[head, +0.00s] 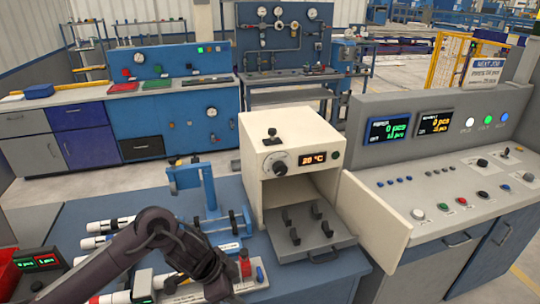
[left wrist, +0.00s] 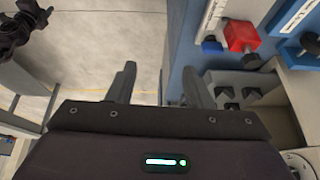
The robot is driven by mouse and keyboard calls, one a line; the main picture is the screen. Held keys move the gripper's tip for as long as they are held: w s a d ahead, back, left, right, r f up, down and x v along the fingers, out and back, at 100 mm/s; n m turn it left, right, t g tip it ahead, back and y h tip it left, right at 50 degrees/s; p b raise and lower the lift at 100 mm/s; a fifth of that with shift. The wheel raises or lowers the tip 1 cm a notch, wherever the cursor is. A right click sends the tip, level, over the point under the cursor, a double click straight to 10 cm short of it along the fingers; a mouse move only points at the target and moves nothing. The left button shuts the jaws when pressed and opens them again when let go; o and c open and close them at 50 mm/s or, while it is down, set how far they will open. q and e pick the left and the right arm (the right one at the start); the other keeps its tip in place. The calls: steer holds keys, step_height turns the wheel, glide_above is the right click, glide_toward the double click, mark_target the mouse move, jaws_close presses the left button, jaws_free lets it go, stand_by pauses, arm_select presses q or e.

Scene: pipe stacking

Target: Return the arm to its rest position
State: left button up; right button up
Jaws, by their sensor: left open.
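My left arm (head: 150,232) reaches in from the bottom left of the head view, bent above the blue workbench. Its gripper fingers are hard to make out there. In the left wrist view my left gripper (left wrist: 158,90) is open and empty, with bare floor between its fingers, beside the bench edge (left wrist: 178,60). White pipes (head: 108,224) lie at the left of the bench, partly hidden by the arm. A red block (head: 245,263) sits right of the arm; it also shows in the left wrist view (left wrist: 242,37). My right gripper is not in view.
A white oven (head: 290,128) with its door (head: 372,218) open stands on the bench, a grey pegged tray (head: 318,250) at its front. A blue stand (head: 190,178) rises behind the arm. A control console (head: 450,190) is at right, a red bin (head: 10,270) at left.

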arm_select(q)
steer(key=s+d+r+n+t+h, duration=0.1)
steer(key=d+r+n+t+h, duration=0.15)
steer(key=d+t, duration=0.45)
steer(key=s+a+f+n+g+y, duration=0.2)
steer(key=s+a+n+g+y, duration=0.4)
steer(key=s+a+n, duration=0.8)
steer(key=s+a+f+m+b, duration=0.1)
steer(key=s+a+f+m, duration=0.1)
steer(key=f, duration=1.5)
steer(key=s+a+f+m+b, duration=0.1)
steer(key=s+a+f+m, duration=0.1)
steer(key=f, duration=1.5)
steer(key=s+a+f+g, duration=0.1)
steer(key=s+f, duration=0.8)
steer(key=s+a+f+y+b, duration=0.1)
steer(key=s+a+f, duration=0.1)
steer(key=s+f, duration=0.6)
steer(key=shift+s+a+f+g, duration=0.3)
steer(key=shift+s+f+g, duration=0.1)
steer(key=shift+s, duration=0.3)
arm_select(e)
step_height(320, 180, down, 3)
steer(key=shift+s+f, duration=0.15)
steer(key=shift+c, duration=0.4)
